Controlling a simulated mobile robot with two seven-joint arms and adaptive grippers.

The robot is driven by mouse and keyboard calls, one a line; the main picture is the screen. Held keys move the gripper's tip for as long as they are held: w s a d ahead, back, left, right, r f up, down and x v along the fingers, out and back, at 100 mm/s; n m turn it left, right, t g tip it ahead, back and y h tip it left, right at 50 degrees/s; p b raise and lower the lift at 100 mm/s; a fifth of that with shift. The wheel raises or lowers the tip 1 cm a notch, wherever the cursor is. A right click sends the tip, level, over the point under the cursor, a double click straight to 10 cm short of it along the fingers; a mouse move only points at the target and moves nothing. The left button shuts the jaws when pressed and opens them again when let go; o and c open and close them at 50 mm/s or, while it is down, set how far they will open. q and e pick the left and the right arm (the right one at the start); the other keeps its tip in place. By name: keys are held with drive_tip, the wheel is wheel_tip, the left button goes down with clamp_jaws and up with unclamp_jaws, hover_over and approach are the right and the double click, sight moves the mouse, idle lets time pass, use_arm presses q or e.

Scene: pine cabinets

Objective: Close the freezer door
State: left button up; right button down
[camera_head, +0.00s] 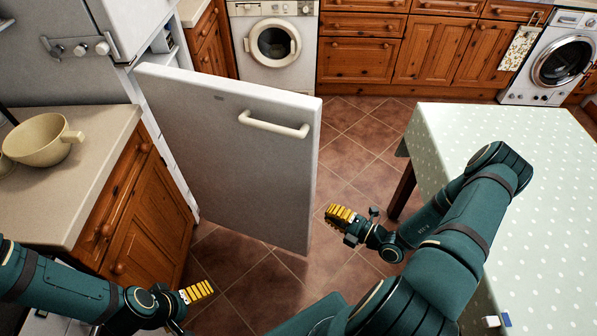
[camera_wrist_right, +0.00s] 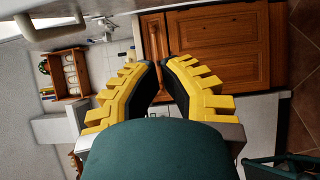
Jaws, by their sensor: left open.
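The white freezer door (camera_head: 225,155) stands wide open in the head view, swung out into the room. Its white bar handle (camera_head: 273,124) is on the face toward me, near the top right. My right gripper (camera_head: 340,213) is to the right of the door's free edge, apart from it and lower than the handle. In the right wrist view its yellow fingers (camera_wrist_right: 160,68) have a narrow gap between them and hold nothing. My left gripper (camera_head: 205,288) is open and empty, low at the left, below the door and clear of it. The freezer's interior is mostly hidden behind the door.
A table with a dotted green cloth (camera_head: 510,140) is close on the right, beside my right arm. Tiled floor (camera_head: 345,160) lies open between door and table.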

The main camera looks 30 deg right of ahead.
sight(310, 186)
drive_tip(key=w, duration=0.4)
drive_tip(key=w+b, duration=0.1)
drive_tip(key=w, duration=0.3)
drive_tip(key=w+b, duration=0.1)
drive_tip(key=w, duration=0.2)
drive_tip(key=shift+w+a, duration=0.25)
drive_tip(key=shift+w, duration=0.15)
drive_tip(key=shift+d+r, duration=0.1)
drive_tip(key=shift+d, duration=0.05)
